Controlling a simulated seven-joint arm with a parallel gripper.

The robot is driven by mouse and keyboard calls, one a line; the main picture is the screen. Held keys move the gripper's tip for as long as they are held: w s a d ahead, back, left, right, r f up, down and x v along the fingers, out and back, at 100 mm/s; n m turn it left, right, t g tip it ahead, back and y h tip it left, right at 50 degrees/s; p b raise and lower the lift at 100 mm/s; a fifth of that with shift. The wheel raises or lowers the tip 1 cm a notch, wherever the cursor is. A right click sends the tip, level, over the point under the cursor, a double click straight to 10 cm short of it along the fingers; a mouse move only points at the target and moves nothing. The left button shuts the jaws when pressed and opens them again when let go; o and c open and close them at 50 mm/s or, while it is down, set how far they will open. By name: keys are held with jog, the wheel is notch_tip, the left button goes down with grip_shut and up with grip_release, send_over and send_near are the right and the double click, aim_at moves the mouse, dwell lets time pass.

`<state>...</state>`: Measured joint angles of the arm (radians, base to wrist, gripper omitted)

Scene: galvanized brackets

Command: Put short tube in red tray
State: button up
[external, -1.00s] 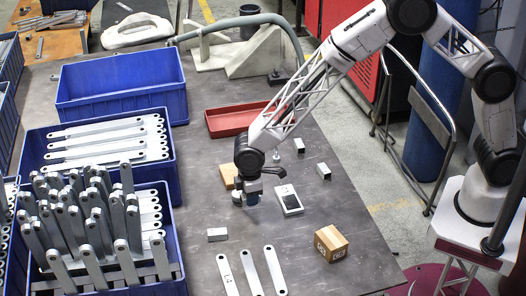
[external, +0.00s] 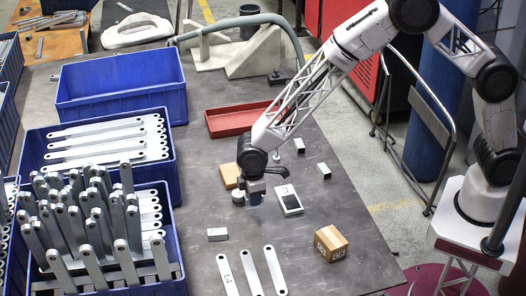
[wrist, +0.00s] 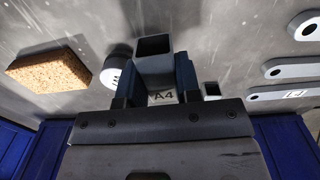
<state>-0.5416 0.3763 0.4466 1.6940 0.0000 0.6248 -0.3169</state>
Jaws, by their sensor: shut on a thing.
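The red tray (external: 236,119) lies on the grey table behind my gripper, and nothing shows in it. My gripper (external: 249,196) is low over the middle of the table, in front of the tray and apart from it. In the wrist view my gripper (wrist: 157,75) has its blue fingers shut on a grey square short tube (wrist: 153,60), its hollow end facing the camera. In the external view I cannot make out the held tube clearly, nor whether it touches the table. Other small square pieces lie at the front (external: 217,234) and right (external: 324,170).
A tan block (external: 229,173) lies close behind-left of my gripper, and a white-edged dark device (external: 289,200) close to its right. A cardboard box (external: 331,243) and flat bars (external: 251,272) are in front. Blue bins (external: 122,95) line the left. Table between gripper and tray is mostly clear.

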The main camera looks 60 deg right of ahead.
jog(key=shift+r, duration=0.15)
jog(key=r, duration=0.5)
jog(key=shift+w+d+r, duration=0.15)
jog(key=shift+d+r, duration=0.15)
jog(key=shift+d, duration=0.05)
jog(key=w+d, duration=0.4)
jog(key=d, duration=1)
jog(key=w+d, duration=0.4)
jog(key=d, duration=1)
jog(key=w+d, duration=0.4)
jog(key=d, duration=1)
jog(key=shift+m, duration=0.4)
jog(key=shift+s+f, duration=0.2)
jog(key=shift+f, duration=2.35)
jog(key=shift+w, duration=0.1)
send_over(249, 121)
jog(key=shift+f, duration=0.75)
jog(key=shift+f, duration=0.1)
